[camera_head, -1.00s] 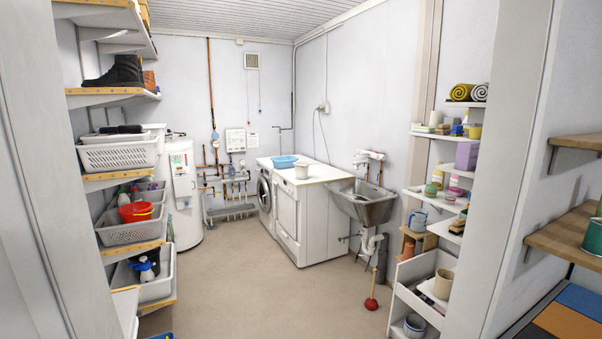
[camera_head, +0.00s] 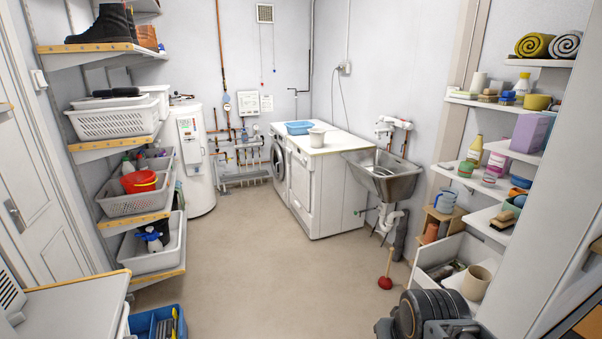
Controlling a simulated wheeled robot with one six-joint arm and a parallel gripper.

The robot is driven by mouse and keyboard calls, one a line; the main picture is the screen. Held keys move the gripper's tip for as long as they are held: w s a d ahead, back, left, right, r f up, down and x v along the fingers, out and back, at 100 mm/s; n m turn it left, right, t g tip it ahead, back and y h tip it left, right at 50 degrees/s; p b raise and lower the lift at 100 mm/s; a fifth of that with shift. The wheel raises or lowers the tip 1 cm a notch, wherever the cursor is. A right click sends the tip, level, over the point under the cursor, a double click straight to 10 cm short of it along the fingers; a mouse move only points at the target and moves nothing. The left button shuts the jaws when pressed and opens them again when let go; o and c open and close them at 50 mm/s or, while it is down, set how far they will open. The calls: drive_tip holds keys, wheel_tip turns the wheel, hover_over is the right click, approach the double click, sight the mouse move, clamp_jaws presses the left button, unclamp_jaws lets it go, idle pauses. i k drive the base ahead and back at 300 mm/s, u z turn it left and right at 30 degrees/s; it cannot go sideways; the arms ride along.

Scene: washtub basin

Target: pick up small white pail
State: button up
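The small white pail (camera_head: 316,137) stands upright on the white worktop (camera_head: 330,146) over the washing machines. It is near the worktop's middle, just right of and in front of a blue basin (camera_head: 298,127). Nothing touches it from above.
A metal sink (camera_head: 386,176) adjoins the worktop's right side, with a red plunger (camera_head: 385,282) on the floor below. Shelves with baskets (camera_head: 115,122) line the left; crowded shelves (camera_head: 500,160) line the right. The middle floor (camera_head: 270,250) is clear.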

sight(317, 134)
drive_tip(key=u, duration=0.55)
drive_tip(key=i, duration=2.2)
drive_tip(key=u, duration=0.2)
drive_tip(key=i, duration=2.2)
drive_tip(key=z, duration=0.95)
drive_tip(key=i, duration=1.35)
drive_tip(key=z, duration=0.45)
